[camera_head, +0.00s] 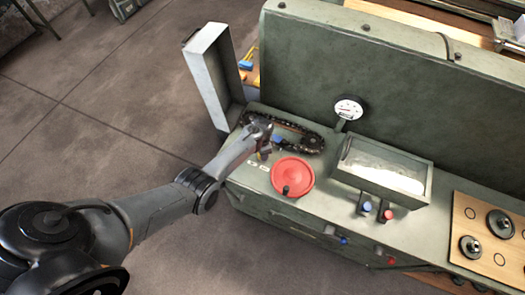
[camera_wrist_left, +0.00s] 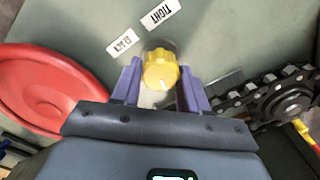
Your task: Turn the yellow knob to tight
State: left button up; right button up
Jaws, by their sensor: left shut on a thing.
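The yellow knob (camera_wrist_left: 160,70) is ribbed and sits on the green panel, between the two purple fingers of my left gripper (camera_wrist_left: 160,80) in the left wrist view. The gripper is shut on the knob. A pale mark on the knob's face points toward the bottom of that view, away from the labels. The white TIGHT label (camera_wrist_left: 160,14) lies above the knob, and a second label (camera_wrist_left: 123,42), hard to read, lies to its upper left. In the head view my left gripper (camera_head: 264,148) is over the bench's left end and the knob is hidden or too small to make out.
A red handwheel (camera_head: 292,174) is close beside the gripper, and a chain on sprockets (camera_head: 308,140) lies on its other side. A tall open metal cover (camera_head: 212,78) stands behind. A gauge (camera_head: 349,108) and glass-topped box (camera_head: 385,168) are further right.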

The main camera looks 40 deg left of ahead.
pick_arm(q)
jog(key=n, duration=0.4)
jog(key=shift+n+p, duration=0.3)
jog(key=n, duration=1)
jog(key=shift+n, duration=0.4)
jog(key=n, duration=0.3)
jog(key=shift+n+b, duration=0.35)
jog(key=shift+n, duration=0.55)
jog(key=o, duration=1.1)
jog(key=shift+c, duration=0.2)
